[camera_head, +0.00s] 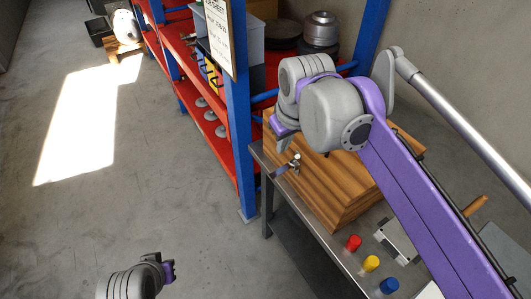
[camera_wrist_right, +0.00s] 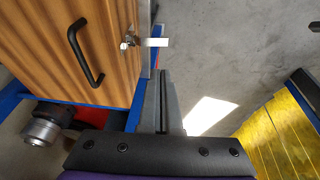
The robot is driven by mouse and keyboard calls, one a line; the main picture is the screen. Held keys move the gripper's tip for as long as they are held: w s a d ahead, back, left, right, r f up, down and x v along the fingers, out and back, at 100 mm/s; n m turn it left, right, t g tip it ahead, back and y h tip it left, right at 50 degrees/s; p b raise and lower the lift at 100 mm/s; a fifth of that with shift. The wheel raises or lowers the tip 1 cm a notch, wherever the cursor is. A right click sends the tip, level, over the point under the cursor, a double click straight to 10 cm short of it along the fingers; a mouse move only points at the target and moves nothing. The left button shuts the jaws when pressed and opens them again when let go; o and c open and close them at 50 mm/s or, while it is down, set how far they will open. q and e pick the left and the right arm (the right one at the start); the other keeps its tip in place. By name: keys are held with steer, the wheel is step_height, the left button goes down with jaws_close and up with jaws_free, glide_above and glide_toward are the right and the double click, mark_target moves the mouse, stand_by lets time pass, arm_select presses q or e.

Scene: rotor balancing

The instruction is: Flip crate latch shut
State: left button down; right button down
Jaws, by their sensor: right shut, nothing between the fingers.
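The wooden crate (camera_head: 340,185) stands on a metal table. In the head view a small metal latch (camera_head: 287,165) juts from its left side. In the right wrist view the latch (camera_wrist_right: 130,42) sits near the crate's edge, with a pale bar sticking out to the right, beside a black handle (camera_wrist_right: 85,52). My right gripper (camera_wrist_right: 163,80) is shut and empty, its fingertips just below and right of the latch, apart from it in the picture. In the head view my right gripper (camera_head: 283,143) is partly hidden by its wrist. My left gripper (camera_head: 169,271) is low at the left, away from the crate; its fingers are unclear.
A blue and red shelf rack (camera_head: 239,120) stands behind and left of the table (camera_head: 315,232). Red, yellow (camera_head: 371,263) and blue knobs sit on the table front. The floor (camera_head: 120,210) at left is clear.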

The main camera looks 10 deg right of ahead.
glide_toward(276, 172)
steer(key=x, duration=0.5)
steer(key=shift+w+f, duration=0.2)
steer(key=shift+w, duration=0.05)
steer(key=shift+f, duration=0.5)
steer(key=shift+b, duration=0.3)
